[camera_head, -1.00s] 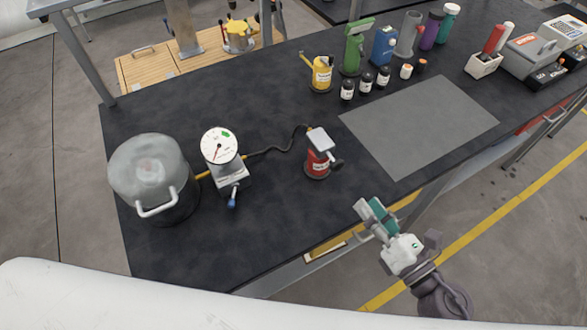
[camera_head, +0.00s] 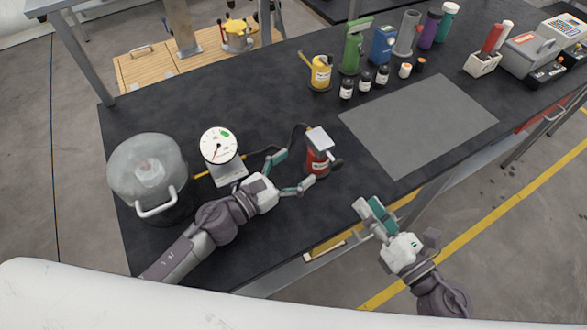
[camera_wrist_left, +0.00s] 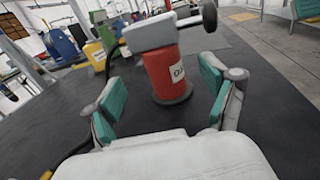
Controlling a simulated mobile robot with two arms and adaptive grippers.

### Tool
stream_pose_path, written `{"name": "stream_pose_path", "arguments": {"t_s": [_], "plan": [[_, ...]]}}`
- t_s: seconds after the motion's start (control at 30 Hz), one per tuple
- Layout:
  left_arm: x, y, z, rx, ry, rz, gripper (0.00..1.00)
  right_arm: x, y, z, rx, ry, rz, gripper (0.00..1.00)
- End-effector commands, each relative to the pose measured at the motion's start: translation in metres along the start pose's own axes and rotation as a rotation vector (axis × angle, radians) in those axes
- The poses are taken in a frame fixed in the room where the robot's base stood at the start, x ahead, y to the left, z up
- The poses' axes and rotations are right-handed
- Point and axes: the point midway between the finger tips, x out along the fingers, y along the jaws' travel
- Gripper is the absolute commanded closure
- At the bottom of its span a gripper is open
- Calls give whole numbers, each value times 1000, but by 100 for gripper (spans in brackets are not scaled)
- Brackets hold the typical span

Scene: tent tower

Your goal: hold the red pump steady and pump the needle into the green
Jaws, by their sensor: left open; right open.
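The red pump (camera_head: 319,164) stands upright on the black bench with a flat grey top plate (camera_head: 320,141) and a dark knob at its side. My left gripper (camera_head: 293,172) is open just left of the pump, its fingers pointing at it. In the left wrist view the red pump body (camera_wrist_left: 172,75) lies ahead between the open teal fingers, with no contact visible. The white dial gauge (camera_head: 219,145) has a red needle and a green mark near its upper right; the needle points down, away from the green. My right gripper (camera_head: 369,214) is open and empty at the bench's front edge.
A grey pressure pot (camera_head: 148,168) with a handle stands left of the gauge. A dark hose (camera_head: 291,139) runs from the gauge to the pump. A yellow oil can (camera_head: 321,73) and several bottles stand behind. A grey mat (camera_head: 420,123) lies clear at the right.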

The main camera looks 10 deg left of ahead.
Motion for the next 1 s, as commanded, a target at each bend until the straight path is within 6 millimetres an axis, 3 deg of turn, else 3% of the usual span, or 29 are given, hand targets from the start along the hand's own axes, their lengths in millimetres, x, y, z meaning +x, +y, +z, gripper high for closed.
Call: {"name": "stream_pose_path", "arguments": {"t_s": [0.4, 0.83, 1.0], "plan": [[59, -1, 0, 1, -1, -2, 16, 0, 0, 0, 0, 0, 0, 58], [69, -2, 0, 2, 0, -3, 16, 0, 0, 0, 0, 0, 0, 58], [69, -2, 0, 2, 0, -3, 44, 0, 0, 0, 0, 0, 0, 58]]}}
